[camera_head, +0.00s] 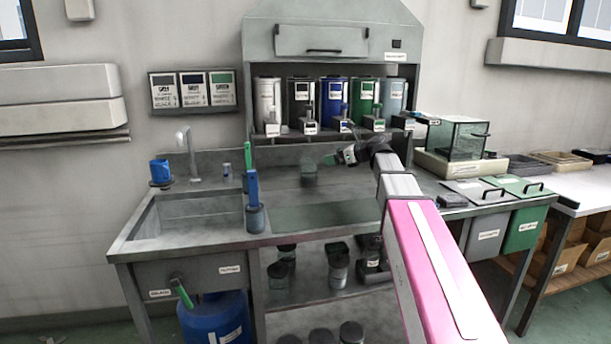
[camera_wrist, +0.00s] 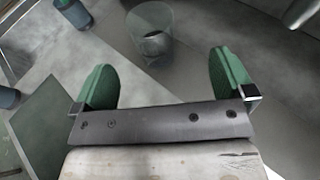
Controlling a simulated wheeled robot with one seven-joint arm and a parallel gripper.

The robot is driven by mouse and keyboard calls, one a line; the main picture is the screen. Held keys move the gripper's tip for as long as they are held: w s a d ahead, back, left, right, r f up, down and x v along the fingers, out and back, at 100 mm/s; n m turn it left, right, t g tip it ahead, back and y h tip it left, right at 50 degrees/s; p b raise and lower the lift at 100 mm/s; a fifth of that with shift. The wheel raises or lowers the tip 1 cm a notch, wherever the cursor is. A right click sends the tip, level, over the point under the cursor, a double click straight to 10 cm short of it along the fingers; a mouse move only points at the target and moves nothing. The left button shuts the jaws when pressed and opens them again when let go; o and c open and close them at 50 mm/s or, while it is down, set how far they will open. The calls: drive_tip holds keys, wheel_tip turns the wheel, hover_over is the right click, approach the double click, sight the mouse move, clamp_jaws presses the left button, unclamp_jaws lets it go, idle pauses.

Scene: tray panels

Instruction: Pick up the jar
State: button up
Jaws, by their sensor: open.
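A clear, see-through jar (camera_wrist: 140,22) stands on the grey worktop in the wrist view, just beyond the gap between my fingers. A dark round lump shows low inside it. In the head view the jar (camera_head: 310,174) looks small and greenish on the worktop, left of my gripper (camera_head: 334,159). My gripper also shows in the wrist view (camera_wrist: 166,78), with two green finger pads spread wide and nothing between them. The jar is apart from both pads.
A green mat (camera_head: 325,216) lies at the worktop's front. A blue holder (camera_head: 255,218) stands left of it, beside the sink (camera_head: 195,208). Several coloured canisters (camera_head: 333,98) line the shelf behind. A glass case (camera_head: 457,140) stands on the right. Worktop around the jar looks clear.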

sight(309, 161)
drive_tip(key=shift+y, duration=0.3)
drive_tip(key=shift+s+a+x, duration=0.1)
drive_tip(key=shift+s+x, duration=0.1)
drive_tip(key=shift+x, duration=1.75)
drive_tip(key=shift+s+a+x, duration=0.1)
drive_tip(key=shift+s+x, duration=0.1)
drive_tip(key=shift+x, duration=1.7)
drive_tip(key=shift+s+a+x, duration=0.1)
drive_tip(key=shift+s+x, duration=0.05)
drive_tip(key=shift+x, duration=1.8)
drive_tip(key=shift+s, duration=0.1)
drive_tip(key=c, duration=1.6)
